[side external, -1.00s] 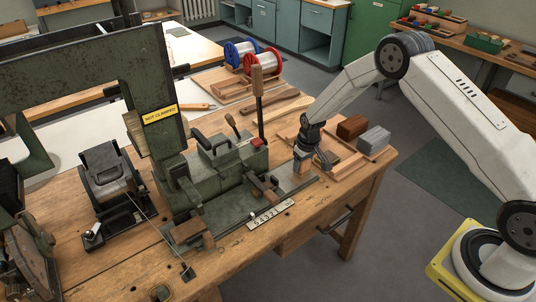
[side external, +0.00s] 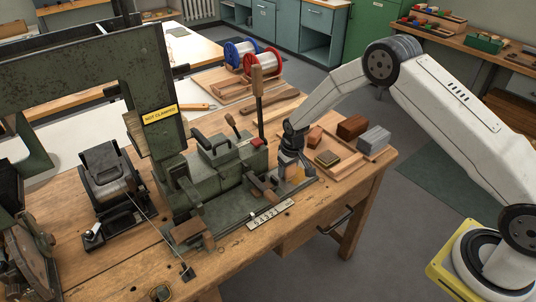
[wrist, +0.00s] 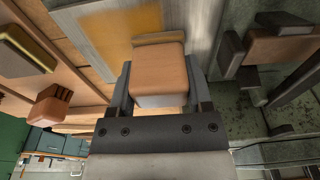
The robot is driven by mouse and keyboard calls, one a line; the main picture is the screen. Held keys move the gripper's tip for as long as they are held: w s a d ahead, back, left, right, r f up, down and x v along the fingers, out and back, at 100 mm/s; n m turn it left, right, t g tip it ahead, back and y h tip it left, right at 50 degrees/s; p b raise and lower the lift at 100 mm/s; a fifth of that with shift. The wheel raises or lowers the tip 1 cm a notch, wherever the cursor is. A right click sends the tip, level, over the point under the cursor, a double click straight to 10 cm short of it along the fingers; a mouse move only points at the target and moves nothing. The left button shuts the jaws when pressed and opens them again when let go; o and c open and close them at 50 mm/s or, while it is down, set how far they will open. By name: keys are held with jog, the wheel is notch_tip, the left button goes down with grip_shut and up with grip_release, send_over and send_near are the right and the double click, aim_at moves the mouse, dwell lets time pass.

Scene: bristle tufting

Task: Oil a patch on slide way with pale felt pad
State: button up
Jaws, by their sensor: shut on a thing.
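My gripper (side external: 291,160) is shut on a block with a tan-brown top and a pale lower part (wrist: 160,101), which I take for the pale felt pad. The fingers (wrist: 160,92) clasp it from both sides. In the side view the gripper mostly hides it. It is over or beside a grey metal strip (wrist: 88,40) with an amber patch (wrist: 125,32), apparently the slide way; the patch also shows in the side view (side external: 297,175), just right of the gripper. I cannot tell whether the pad touches the metal.
The green machine (side external: 215,170) with an upright wooden-handled lever (side external: 257,95) stands close on the left.

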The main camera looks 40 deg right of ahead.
aim_at(299, 166)
jog(key=shift+a, duration=0.5)
jog(key=shift+w, duration=0.35)
jog(key=shift+w+d, duration=0.2)
jog(key=shift+d, duration=3.5)
jog(key=shift+d+r, duration=0.15)
notch_tip(299, 166, up, 8)
jog(key=shift+s, duration=0.1)
